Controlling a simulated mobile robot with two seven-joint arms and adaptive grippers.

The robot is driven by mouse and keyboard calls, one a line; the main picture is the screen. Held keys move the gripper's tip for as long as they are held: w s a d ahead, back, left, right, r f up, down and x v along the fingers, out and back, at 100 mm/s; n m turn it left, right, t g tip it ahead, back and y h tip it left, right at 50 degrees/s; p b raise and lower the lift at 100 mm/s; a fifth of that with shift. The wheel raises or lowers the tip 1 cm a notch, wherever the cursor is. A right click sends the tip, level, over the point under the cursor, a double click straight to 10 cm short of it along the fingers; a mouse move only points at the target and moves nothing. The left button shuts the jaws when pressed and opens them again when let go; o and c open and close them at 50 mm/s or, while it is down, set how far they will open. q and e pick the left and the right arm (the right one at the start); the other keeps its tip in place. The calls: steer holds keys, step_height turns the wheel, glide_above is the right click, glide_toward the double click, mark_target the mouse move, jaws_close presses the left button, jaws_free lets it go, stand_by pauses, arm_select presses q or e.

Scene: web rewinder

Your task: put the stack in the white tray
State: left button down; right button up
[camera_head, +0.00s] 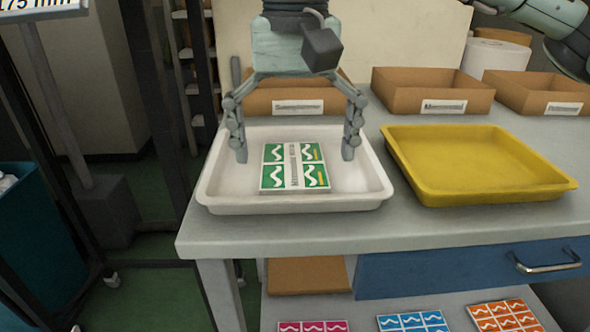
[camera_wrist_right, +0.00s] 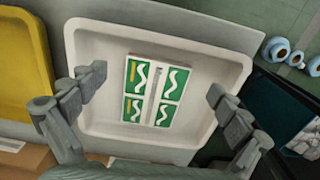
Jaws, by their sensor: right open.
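The stack (camera_head: 294,168) is a flat pile of green and white label sheets with a pale band across its middle. It lies inside the white tray (camera_head: 290,203) on the bench; in the right wrist view the stack (camera_wrist_right: 154,93) rests near the middle of the tray floor. My right gripper (camera_head: 296,152) is open over the tray, with its fingers spread on either side of the stack and apart from it. In the right wrist view nothing is between the fingertips (camera_wrist_right: 154,82) but the stack beyond them. My left gripper is not in view.
A yellow tray (camera_head: 480,190) stands empty to the right. Cardboard bins (camera_head: 430,88) line the back of the bench. Pink (camera_head: 313,326), blue (camera_head: 412,321) and orange (camera_head: 503,315) label stacks lie on a lower shelf. A blue drawer (camera_head: 440,270) is under the bench top.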

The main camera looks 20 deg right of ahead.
step_height(320, 180, up, 8)
steer(key=shift+r, duration=0.2)
